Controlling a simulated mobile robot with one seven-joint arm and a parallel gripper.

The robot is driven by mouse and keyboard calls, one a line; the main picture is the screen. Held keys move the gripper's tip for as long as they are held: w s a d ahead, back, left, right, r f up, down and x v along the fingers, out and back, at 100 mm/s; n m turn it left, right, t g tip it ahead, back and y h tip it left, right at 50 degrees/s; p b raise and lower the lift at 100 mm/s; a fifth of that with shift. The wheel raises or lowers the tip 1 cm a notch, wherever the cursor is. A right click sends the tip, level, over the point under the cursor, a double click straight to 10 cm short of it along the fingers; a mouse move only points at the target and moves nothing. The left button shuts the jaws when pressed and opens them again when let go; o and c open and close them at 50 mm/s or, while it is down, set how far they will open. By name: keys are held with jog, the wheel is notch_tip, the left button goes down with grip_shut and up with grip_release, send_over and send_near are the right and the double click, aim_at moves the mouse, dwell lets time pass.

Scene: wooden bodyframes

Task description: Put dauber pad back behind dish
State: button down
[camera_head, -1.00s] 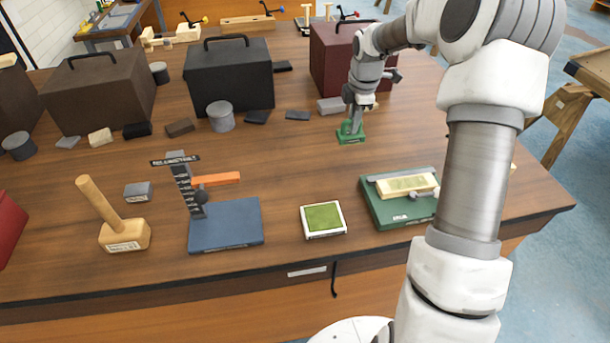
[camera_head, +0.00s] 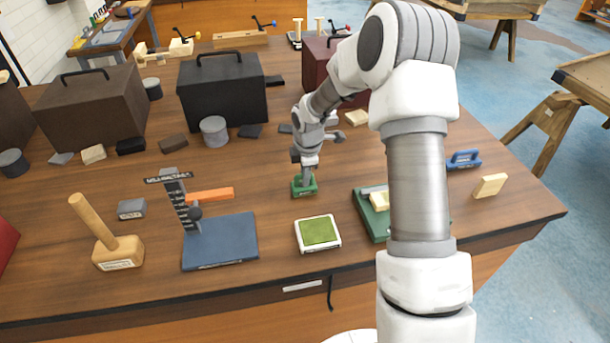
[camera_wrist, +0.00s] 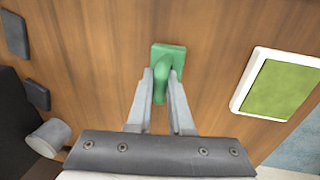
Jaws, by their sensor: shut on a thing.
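The dauber pad (camera_head: 304,187) is a small green block with an upright green handle. My gripper (camera_head: 307,172) is shut on its handle, pointing down from above. In the wrist view the green dauber pad (camera_wrist: 167,52) sits between the two fingertips (camera_wrist: 160,85), its base beyond them. Whether its base touches the table or hangs just above is hard to tell. The dish (camera_head: 318,233) is a white-rimmed square with a green top, lying flat near the table's front edge. The dauber pad is just behind it, slightly left, with a gap between. The dish also shows at right in the wrist view (camera_wrist: 280,90).
A blue base with an upright gauge (camera_head: 220,241) stands left of the dish. A green box (camera_head: 369,216) is to the right, partly hidden by my arm. A grey cylinder (camera_head: 214,131) and black case (camera_head: 222,93) stand behind. Bare tabletop surrounds the dauber pad.

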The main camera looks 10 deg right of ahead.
jog(key=shift+f, duration=0.1)
jog(key=shift+f, duration=0.15)
jog(key=c, duration=0.8)
grip_release()
